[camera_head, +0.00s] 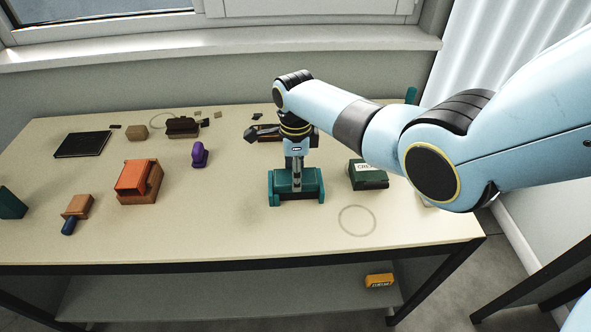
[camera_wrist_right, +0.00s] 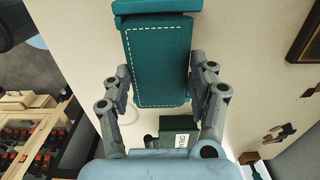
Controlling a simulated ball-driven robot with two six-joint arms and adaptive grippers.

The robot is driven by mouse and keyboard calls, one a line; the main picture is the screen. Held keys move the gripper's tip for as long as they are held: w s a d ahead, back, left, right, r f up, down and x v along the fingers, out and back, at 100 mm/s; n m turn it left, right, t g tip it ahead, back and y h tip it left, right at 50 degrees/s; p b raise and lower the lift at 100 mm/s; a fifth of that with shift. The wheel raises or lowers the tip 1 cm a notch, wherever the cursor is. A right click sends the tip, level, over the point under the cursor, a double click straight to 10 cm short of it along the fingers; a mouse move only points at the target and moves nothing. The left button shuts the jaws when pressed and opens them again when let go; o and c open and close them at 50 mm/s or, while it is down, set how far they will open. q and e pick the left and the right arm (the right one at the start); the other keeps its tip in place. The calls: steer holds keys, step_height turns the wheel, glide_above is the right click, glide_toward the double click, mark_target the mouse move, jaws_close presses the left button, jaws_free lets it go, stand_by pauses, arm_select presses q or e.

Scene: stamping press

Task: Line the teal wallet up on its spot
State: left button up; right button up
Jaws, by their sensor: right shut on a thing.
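The teal wallet (camera_head: 295,186) is at the middle front of the table, under my right gripper (camera_head: 294,172). In the right wrist view the wallet (camera_wrist_right: 158,65) shows a long teal panel with pale dashed stitching and a wider teal bar at its far end. The two fingers of my right gripper (camera_wrist_right: 160,85) close on its long sides. I cannot tell whether it rests on the table or hangs just above it. A thin grey ring (camera_head: 357,220) is marked on the table to the right of the wallet. My left gripper is not in view.
A dark green labelled box (camera_head: 367,175) stands just right of the wallet. A purple stamp (camera_head: 199,155), an orange-topped block (camera_head: 138,181) and a blue-handled wooden stamp (camera_head: 76,211) lie to the left. The table (camera_head: 230,230) is bare in front of the wallet.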

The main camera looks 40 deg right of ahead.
steer(key=shift+f+b, duration=0.3)
steer(key=shift+f, duration=0.2)
steer(key=o, duration=1)
steer(key=shift+c, duration=0.6)
step_height(320, 180, up, 7)
steer(key=p, duration=0.7)
steer(key=shift+r, duration=0.1)
steer(key=shift+s, duration=0.1)
